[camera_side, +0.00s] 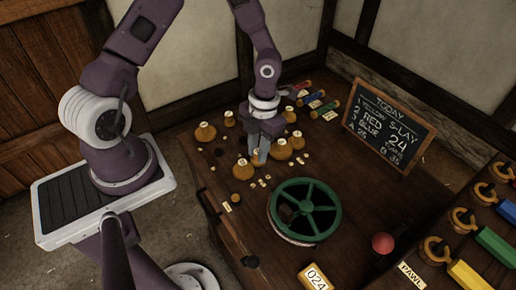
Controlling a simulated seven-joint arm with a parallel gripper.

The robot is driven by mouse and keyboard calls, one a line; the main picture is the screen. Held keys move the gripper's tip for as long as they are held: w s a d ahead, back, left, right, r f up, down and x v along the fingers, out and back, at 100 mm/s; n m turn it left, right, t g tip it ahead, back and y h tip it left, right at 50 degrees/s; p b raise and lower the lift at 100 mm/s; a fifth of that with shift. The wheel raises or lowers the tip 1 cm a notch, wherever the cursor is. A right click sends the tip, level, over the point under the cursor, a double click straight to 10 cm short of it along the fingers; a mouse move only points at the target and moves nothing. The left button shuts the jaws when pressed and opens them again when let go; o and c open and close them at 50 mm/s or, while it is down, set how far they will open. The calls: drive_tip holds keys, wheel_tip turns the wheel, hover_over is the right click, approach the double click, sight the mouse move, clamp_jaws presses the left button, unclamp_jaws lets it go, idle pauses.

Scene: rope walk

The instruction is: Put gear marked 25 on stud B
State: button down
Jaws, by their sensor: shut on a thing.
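Several brass-coloured gears with knobs stand on the wooden table, among them one at the left (205,132), one right of my gripper (281,150) and one left of it (243,169). Their numbers are too small to read, so I cannot tell which is marked 25. My gripper (260,159) points down among them, its fingers shut on a small brass-coloured piece, probably a gear's knob; the fingers mostly hide it. Small pale labels (266,180) lie near the gripper. I cannot make out stud B or its letter.
A green spoked wheel (334,211) stands in front of the gears. A chalkboard (389,122) leans at the back right. Coloured spools (317,103) lie at the back. A red knob (383,243) and a rack with hooks (462,248) are at the right.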

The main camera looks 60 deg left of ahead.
drive_tip(key=shift+f, duration=0.5)
idle(0.3)
drive_tip(key=c, duration=1.2)
unclamp_jaws()
drive_tip(key=shift+o, duration=0.2)
drive_tip(key=shift+r, duration=4.05)
